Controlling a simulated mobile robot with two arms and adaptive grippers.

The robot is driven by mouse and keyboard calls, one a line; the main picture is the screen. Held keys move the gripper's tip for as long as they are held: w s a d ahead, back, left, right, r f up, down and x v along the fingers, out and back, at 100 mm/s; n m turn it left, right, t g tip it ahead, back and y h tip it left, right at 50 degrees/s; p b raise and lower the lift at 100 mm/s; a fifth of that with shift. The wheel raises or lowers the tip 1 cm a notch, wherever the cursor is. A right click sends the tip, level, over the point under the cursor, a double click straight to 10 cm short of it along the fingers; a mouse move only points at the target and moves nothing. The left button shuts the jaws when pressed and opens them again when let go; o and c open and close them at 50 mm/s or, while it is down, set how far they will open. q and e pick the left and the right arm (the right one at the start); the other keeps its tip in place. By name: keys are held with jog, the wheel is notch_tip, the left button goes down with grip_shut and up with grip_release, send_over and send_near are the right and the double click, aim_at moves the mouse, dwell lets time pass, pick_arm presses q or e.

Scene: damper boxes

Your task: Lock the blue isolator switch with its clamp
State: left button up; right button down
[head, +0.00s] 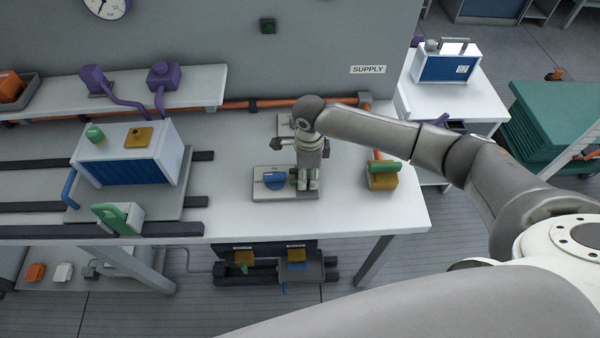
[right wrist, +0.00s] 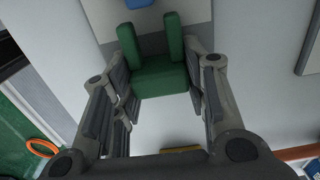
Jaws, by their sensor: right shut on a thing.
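The blue isolator switch (head: 274,181) sits on a pale plate (head: 262,196) on the white bench. Its edge shows at the top of the right wrist view (right wrist: 138,3). My right gripper (head: 307,186) points down over the right side of this plate, just right of the switch. It is shut on a green U-shaped clamp (right wrist: 160,78), which shows only partly in the head view (head: 293,175). In the right wrist view the clamp's two prongs point towards the switch, with a small gap. My left gripper is in neither view.
A blue-and-white box (head: 125,170) stands on the left of the bench, with a green-and-white block (head: 118,217) in front. A yellow block with a green top (head: 382,180) stands to the right of my gripper. The bench front near the plate is clear.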

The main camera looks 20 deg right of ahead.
aim_at(308, 172)
jog(key=shift+d, duration=0.2)
jog(key=c, duration=0.9)
grip_release()
jog(key=shift+s, duration=0.1)
jog(key=shift+o, duration=0.2)
notch_tip(308, 172, up, 12)
